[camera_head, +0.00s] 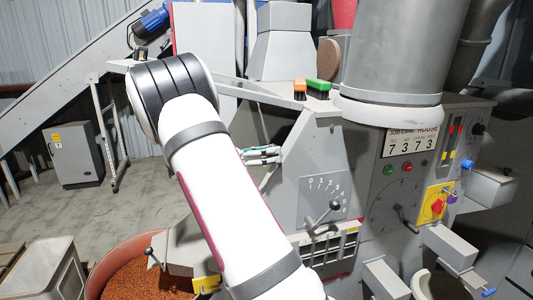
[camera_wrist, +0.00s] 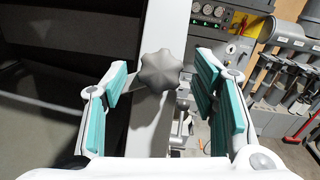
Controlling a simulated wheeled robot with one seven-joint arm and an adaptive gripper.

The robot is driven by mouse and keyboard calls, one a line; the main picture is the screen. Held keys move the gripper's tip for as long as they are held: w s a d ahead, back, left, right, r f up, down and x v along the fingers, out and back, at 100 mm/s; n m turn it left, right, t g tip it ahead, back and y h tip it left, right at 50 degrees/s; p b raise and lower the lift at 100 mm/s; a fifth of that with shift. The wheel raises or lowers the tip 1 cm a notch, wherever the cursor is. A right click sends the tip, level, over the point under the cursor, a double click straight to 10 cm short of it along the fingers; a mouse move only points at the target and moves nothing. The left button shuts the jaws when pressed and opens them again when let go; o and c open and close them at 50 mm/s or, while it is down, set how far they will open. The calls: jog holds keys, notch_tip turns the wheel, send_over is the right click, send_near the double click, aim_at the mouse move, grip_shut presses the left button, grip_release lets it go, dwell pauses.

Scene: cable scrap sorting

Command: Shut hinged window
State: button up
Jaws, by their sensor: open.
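My gripper (camera_wrist: 161,80) is open, with teal pads on both sides of a grey star-shaped knob (camera_wrist: 158,72) in the wrist view. The knob sits on a pale upright strip (camera_wrist: 150,130). I cannot tell whether the pads touch it. A dark panel or opening (camera_wrist: 50,95) lies left of the strip; it may belong to the hinged window, but I cannot tell, nor how far the window stands open. In the head view my gripper (camera_head: 262,155) is beside the grey machine (camera_head: 320,150), and my arm hides much around it.
The machine front carries a lever dial (camera_head: 325,200), a red-knobbed switch (camera_head: 437,205) and a 7373 counter (camera_head: 411,144). Two brushes (camera_head: 318,86) lie on its top ledge. A tub of copper-coloured granules (camera_head: 130,282) stands below my arm. Open floor (camera_head: 130,190) lies at left.

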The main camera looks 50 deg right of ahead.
jog(key=v, duration=1.2)
jog(key=shift+r+x, duration=0.15)
jog(key=shift+x, duration=2.9)
jog(key=shift+r+x, duration=0.1)
jog(key=shift+x, duration=3)
grip_shut()
